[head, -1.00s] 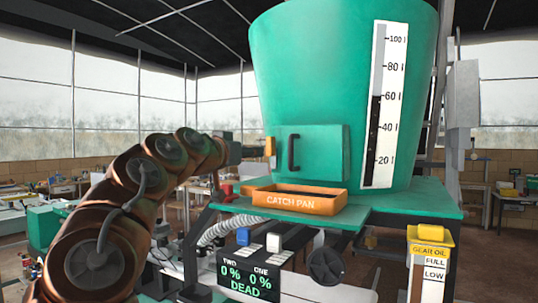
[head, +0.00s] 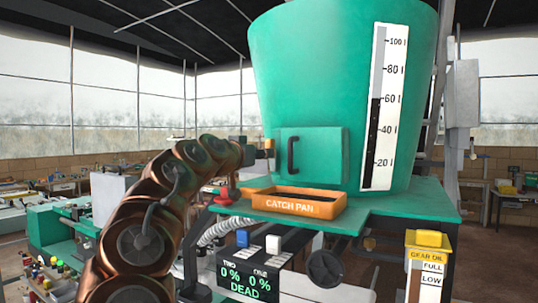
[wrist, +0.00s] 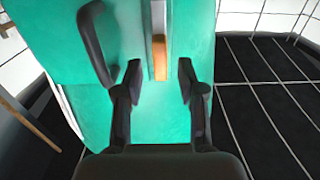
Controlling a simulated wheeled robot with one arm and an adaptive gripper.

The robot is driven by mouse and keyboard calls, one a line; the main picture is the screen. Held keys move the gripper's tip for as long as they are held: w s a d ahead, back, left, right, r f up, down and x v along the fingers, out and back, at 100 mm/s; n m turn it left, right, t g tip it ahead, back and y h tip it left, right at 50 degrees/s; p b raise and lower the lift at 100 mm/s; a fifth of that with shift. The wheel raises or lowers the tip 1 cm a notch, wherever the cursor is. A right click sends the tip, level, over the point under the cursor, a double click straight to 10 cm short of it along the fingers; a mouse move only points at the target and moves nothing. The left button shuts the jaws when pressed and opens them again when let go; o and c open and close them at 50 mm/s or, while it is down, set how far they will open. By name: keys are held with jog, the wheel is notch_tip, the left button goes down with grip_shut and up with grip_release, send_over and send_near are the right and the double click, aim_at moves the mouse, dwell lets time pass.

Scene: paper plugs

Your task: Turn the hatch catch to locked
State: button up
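The hatch (head: 325,160) is a green door low on the hopper, with a black handle (head: 293,154), and looks closed. The catch (head: 269,147) is a small orange bar beside the hatch's left edge. In the wrist view the catch (wrist: 160,57) hangs in line with a pale strip, its orange end pointing down, and the handle (wrist: 97,45) is to its left. My gripper (wrist: 159,75) is open, with one finger on each side of the catch's lower end and gaps to both. In the head view my gripper (head: 254,148) is just left of the catch, partly hidden.
An orange catch pan (head: 300,207) sits on the green ledge (head: 410,203) below the hatch. A red part (head: 223,196) is on the ledge's left. A panel (head: 248,280) reading 0 % and DEAD is below. The hopper gauge (head: 383,110) reads about 60.

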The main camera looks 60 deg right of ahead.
jog(key=shift+d, duration=0.15)
jog(key=d+p, duration=0.1)
jog(key=d, duration=0.2)
jog(key=shift+w+d+p, duration=0.1)
jog(key=shift+d+p, duration=0.25)
jog(key=shift+p, duration=0.05)
dwell(0.6)
grip_shut()
dwell(0.4)
